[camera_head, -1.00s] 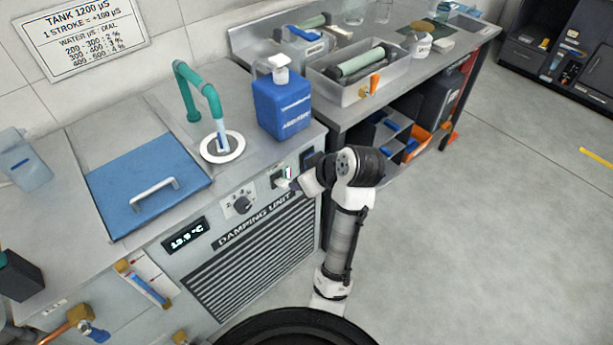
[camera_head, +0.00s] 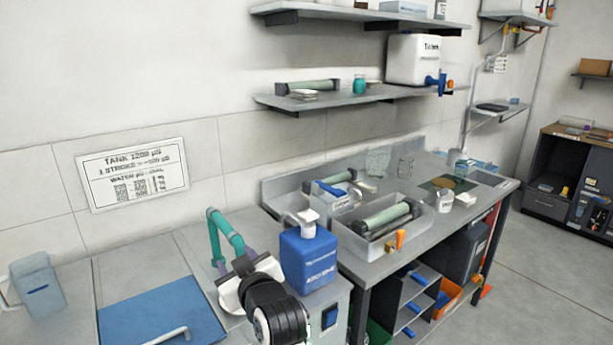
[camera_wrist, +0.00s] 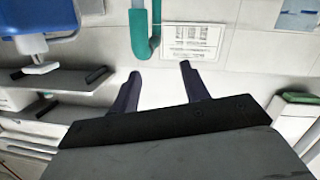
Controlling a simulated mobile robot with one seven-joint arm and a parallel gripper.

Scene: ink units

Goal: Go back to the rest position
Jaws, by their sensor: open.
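My gripper (camera_wrist: 160,84) is open in the wrist view, with two dark fingers apart and nothing between them. In the head view my arm rises at the bottom centre, in front of the damping unit's top. The gripper end there is small and partly hidden behind my wrist, close to the teal pipe (camera_head: 216,240) and left of the blue jug (camera_head: 307,262). Whether it touches either cannot be told. The wrist view also shows the teal pipe (camera_wrist: 139,35) beyond the fingers and the blue jug (camera_wrist: 22,22) at the upper left.
A blue lid (camera_head: 160,315) with a handle lies on the unit at left. A metal tray (camera_head: 365,252) with a roller stands on the bench to the right. A wall shelf (camera_head: 350,98) hangs above. Open floor (camera_head: 530,275) lies at right.

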